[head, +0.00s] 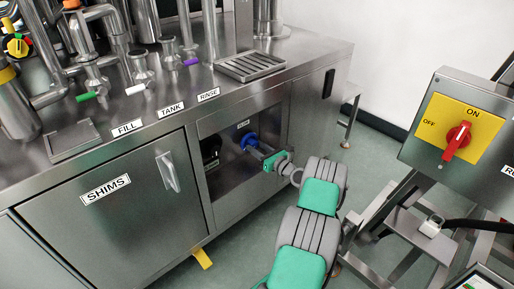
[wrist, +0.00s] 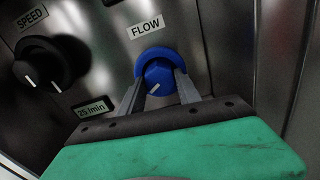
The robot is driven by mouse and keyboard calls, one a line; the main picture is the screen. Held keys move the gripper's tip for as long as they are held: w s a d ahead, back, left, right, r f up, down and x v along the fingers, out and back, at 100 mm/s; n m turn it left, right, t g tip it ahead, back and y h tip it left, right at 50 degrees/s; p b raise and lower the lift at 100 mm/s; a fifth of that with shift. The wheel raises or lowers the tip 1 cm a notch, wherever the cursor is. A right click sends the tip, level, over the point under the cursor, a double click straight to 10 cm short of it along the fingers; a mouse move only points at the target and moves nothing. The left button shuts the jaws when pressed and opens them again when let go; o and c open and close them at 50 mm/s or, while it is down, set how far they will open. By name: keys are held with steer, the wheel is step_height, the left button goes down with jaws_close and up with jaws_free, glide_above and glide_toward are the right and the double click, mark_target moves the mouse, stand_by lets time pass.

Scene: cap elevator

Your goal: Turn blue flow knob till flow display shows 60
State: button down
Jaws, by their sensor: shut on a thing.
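The blue flow knob (head: 249,141) sits in the recessed panel of the steel cabinet. In the wrist view, the blue flow knob (wrist: 157,66) is under the FLOW label, and its white pointer mark aims down and left. My gripper (wrist: 166,84) is shut on the knob, with one finger on each side. In the head view, my gripper (head: 259,150) reaches into the recess from the right. A small display (wrist: 94,108) left of the knob appears to read 25 /min; the digits are small and dim.
A black speed knob (wrist: 42,65) is left of the flow knob, under the SPEED label. The SHIMS door (head: 110,200) is left of the recess. A control box with a red switch (head: 457,139) stands at the right. Recess walls flank my gripper.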

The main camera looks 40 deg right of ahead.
steer(key=shift+f+n, duration=0.1)
steer(key=shift+n, duration=0.2)
steer(key=shift+n+b, duration=0.5)
steer(key=shift+n, duration=0.1)
steer(key=n+b, duration=0.1)
steer(key=n, duration=0.3)
steer(key=shift+b, duration=0.4)
steer(key=n+b, duration=0.2)
steer(key=n, duration=0.3)
steer(key=shift+n, duration=0.4)
steer(key=c, duration=0.8)
jaws_free()
steer(key=shift+c, duration=0.2)
steer(key=shift+s, duration=0.1)
